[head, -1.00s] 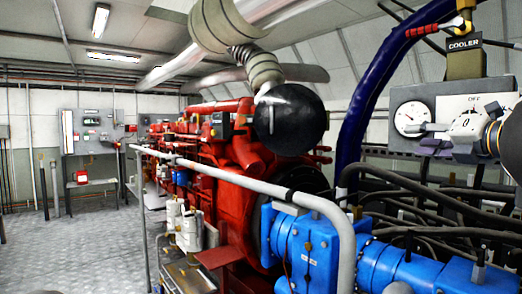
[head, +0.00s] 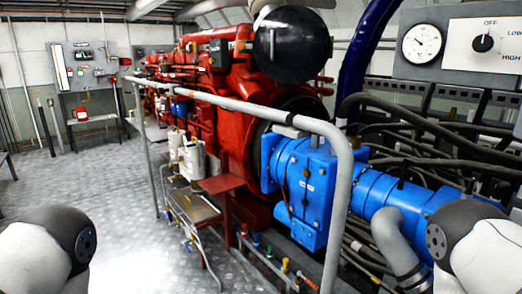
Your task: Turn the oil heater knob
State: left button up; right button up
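The oil heater knob (head: 483,43) is a round black knob on a light grey plate (head: 460,55) at the upper right of the head view. Nothing covers the knob. Only rounded white and black parts of my arms show at the bottom left and bottom right corners. Neither gripper is in view.
A round white gauge (head: 421,44) sits left of the knob. A grey railing (head: 345,190) stands before the red engine (head: 235,145) and blue pump (head: 300,185). Black hoses (head: 400,110) run below the panel. The metal floor (head: 110,200) at left is clear.

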aim_at(482, 44)
jog(key=l+z, duration=0.15)
jog(key=z, duration=1.1)
jog(key=k+l, duration=0.05)
